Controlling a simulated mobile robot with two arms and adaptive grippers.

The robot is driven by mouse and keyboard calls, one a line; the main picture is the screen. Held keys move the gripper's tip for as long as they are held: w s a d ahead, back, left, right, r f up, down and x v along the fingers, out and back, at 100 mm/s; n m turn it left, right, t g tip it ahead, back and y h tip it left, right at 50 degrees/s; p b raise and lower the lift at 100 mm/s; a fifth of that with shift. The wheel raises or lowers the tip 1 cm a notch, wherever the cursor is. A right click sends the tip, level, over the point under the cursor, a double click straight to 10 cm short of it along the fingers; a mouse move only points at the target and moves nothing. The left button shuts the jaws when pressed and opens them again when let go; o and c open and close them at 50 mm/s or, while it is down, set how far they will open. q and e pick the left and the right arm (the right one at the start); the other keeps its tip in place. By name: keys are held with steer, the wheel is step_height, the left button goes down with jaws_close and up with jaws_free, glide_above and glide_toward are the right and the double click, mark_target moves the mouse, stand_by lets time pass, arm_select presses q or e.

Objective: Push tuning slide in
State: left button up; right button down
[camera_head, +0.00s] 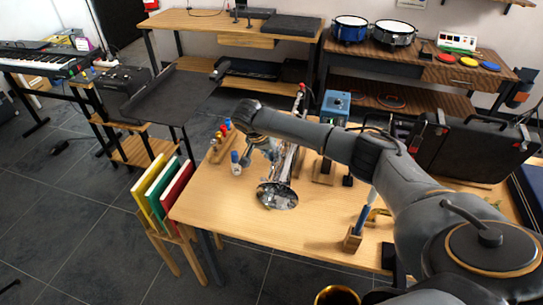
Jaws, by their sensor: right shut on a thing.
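A silver brass instrument lies on the light wooden table (240,205), its flared bell (277,196) toward the near side. Its tubing (289,155) runs back from the bell. My right arm reaches across the table from the right. My right gripper (262,145) is at the left side of the tubing, shut on a part of the instrument. The gripper and wrist cover that part, so I cannot make out the tuning slide or how far in it sits. My left gripper is not in view.
Small bottles (235,163) and a wooden rack (219,147) stand left of the instrument. A blue device (335,106) and a black case (462,148) stand behind my arm. A wooden stand with a blue item (354,236) is at the front right. The table's front left is bare.

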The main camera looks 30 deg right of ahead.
steer(key=shift+w+d+r, duration=0.1)
steer(key=shift+w+d, duration=0.05)
steer(key=shift+d, duration=0.05)
steer(key=c, duration=1.7)
jaws_free()
steer(key=shift+o, duration=0.2)
steer(key=v, duration=1.1)
steer(key=shift+a+r, duration=0.15)
steer(key=shift+r, duration=0.2)
